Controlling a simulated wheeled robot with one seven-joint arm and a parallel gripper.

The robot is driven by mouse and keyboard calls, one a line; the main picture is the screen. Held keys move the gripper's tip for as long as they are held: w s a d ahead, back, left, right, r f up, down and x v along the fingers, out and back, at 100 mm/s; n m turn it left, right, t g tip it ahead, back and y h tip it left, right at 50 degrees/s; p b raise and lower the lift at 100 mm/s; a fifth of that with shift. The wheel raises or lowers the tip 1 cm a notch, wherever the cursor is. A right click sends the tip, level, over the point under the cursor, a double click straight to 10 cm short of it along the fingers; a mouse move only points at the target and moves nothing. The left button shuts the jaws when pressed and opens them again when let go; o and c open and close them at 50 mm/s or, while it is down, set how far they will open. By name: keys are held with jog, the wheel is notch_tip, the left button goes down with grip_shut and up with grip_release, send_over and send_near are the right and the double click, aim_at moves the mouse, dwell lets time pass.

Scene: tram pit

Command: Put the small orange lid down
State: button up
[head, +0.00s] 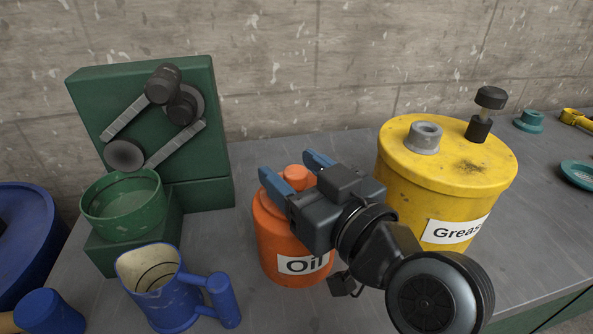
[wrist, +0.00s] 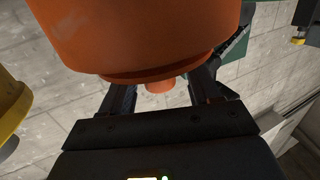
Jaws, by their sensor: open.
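The orange can (head: 293,239) labelled "Oil" stands upright on the bench. The small orange lid (head: 295,172) shows as a round knob at the top of the can. My gripper (head: 290,165) is open, with its blue fingers on either side of the lid. In the wrist view, the lid (wrist: 159,86) shows between the two dark fingers, with the can (wrist: 150,30) filling the upper part. A gap shows between the lid and each finger there. The gripper body hides part of the can's top in the head view.
A yellow "Grease" drum (head: 440,165) stands close on the right. A blue jug (head: 165,290) stands at the front left. A green machine (head: 150,110) with a green bowl (head: 122,205) stands behind it. A concrete wall (head: 300,60) closes the back.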

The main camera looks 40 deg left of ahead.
jog(key=b+v, duration=0.1)
jog(key=v, duration=1.1)
jog(key=shift+b, duration=0.35)
jog(key=s+d+f+m+t+h, duration=0.2)
jog(key=d+f+m+t+h, duration=0.25)
jog(key=d+f, duration=0.6)
jog(key=s+d+f+m+t+h, duration=0.35)
jog(key=d+f+m+h, duration=0.3)
jog(key=d, duration=0.65)
jog(key=s+d+m+h, duration=0.1)
jog(key=s+d, duration=0.3)
jog(key=s, duration=0.5)
jog(key=s+d+m+t+h, duration=0.1)
jog(key=s+d+h, duration=0.3)
jog(key=s, duration=0.6)
jog(key=shift+d+r+m+h, duration=0.2)
jog(key=shift+r+m+h, duration=0.15)
jog(key=shift+m, duration=0.35)
jog(key=shift+s, duration=0.1)
